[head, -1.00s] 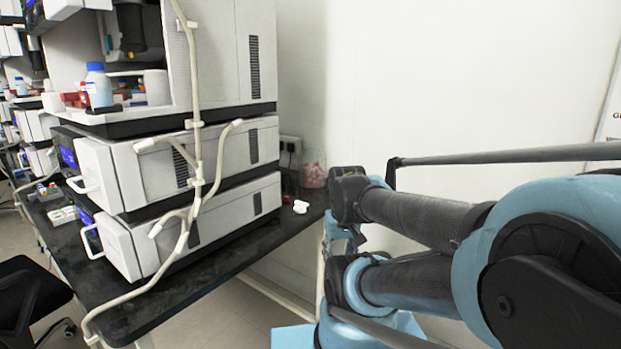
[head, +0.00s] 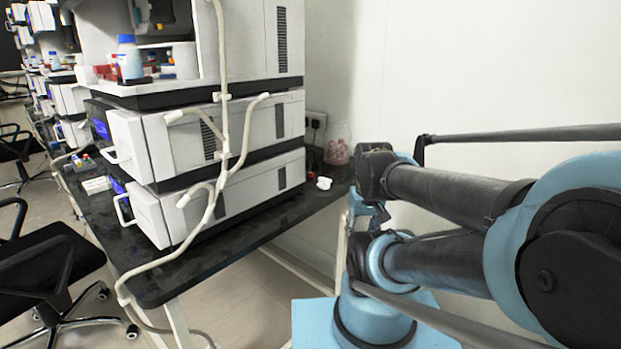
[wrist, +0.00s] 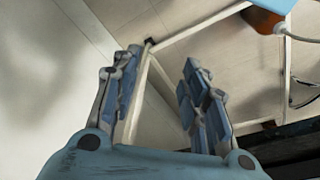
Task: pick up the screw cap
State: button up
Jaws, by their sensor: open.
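A small white rounded object (head: 323,183) lies on the dark bench at its back right, beside the instrument stack. It may be the screw cap, but it is too small to be sure. My gripper (wrist: 158,68) shows in the wrist view with its two fingers apart and nothing between them. Beyond the fingers are a pale wall, floor and light frame bars, and the white object does not show there. In the head view my arm fills the right side, and the fingers cannot be made out.
The dark bench (head: 150,287) carries a stack of white instruments (head: 235,195) with pale tubes in front. A blue-capped bottle (head: 130,62) stands on an upper shelf. A pinkish clear container (head: 337,152) stands near the wall. A black chair (head: 45,265) is at lower left.

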jog(key=shift+o, duration=0.4)
jog(key=w+a+r+m+g+y, duration=0.1)
jog(key=w+a+r+m, duration=0.2)
jog(key=w+r+m, duration=0.65)
jog(key=w+a+r+m+g, duration=0.15)
jog(key=w+r+m, duration=0.25)
jog(key=w+r, duration=1)
jog(key=m, duration=0.4)
send_over(311, 173)
jog(key=w+d, duration=0.1)
jog(key=shift+y, duration=0.4)
jog(key=f, duration=1.5)
jog(key=shift+d, duration=0.2)
jog(key=shift+s+a+f, duration=0.1)
jog(key=shift+a+f, duration=0.1)
jog(key=shift+f, duration=0.65)
jog(key=shift+s+a+f, duration=0.1)
jog(key=shift+a+f, duration=0.15)
jog(key=shift+f, duration=0.65)
jog(key=shift+s+a+f, duration=0.1)
jog(key=shift+a+f, duration=0.1)
jog(key=shift+f, duration=0.65)
